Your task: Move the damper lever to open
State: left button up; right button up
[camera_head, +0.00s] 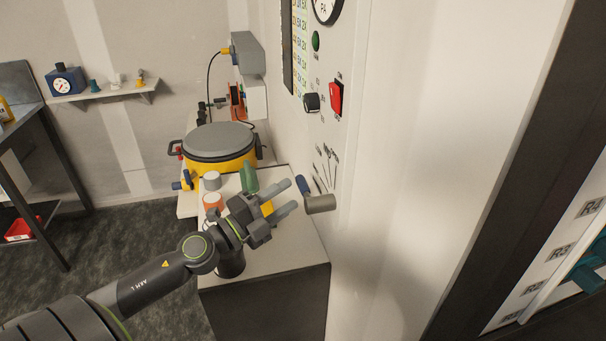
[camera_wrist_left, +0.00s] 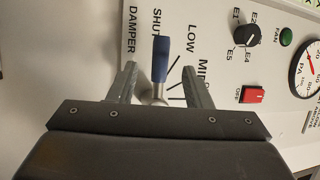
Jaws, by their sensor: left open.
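The damper lever (camera_head: 304,187) has a blue handle on a grey round hub (camera_head: 320,204) and sticks out from the wall panel. In the left wrist view the blue handle (camera_wrist_left: 161,60) points up in the picture at the SHUT label, with LOW and MID to its right. My left gripper (camera_head: 296,196) is open at the lever. In the left wrist view its two fingers (camera_wrist_left: 160,68) appear either side of the handle, with gaps; I cannot tell whether the handle is fully between them. The OPEN label is not visible. My right gripper is not in view.
The panel also carries a red switch (camera_head: 337,98), a black knob (camera_head: 311,102), a green button (camera_head: 316,41) and a gauge (camera_head: 326,8). Below my left arm is a bench (camera_head: 285,255) with a yellow pot (camera_head: 222,165), a green item and small containers. A dark-framed rack stands at right.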

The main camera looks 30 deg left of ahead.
aim_at(300, 182)
pick_arm(q)
jog(key=p+x, duration=0.4)
jog(key=x, duration=0.1)
jog(key=shift+r, duration=0.15)
jog(key=shift+w+d, duration=0.1)
jog(key=shift+w, duration=0.2)
grip_shut()
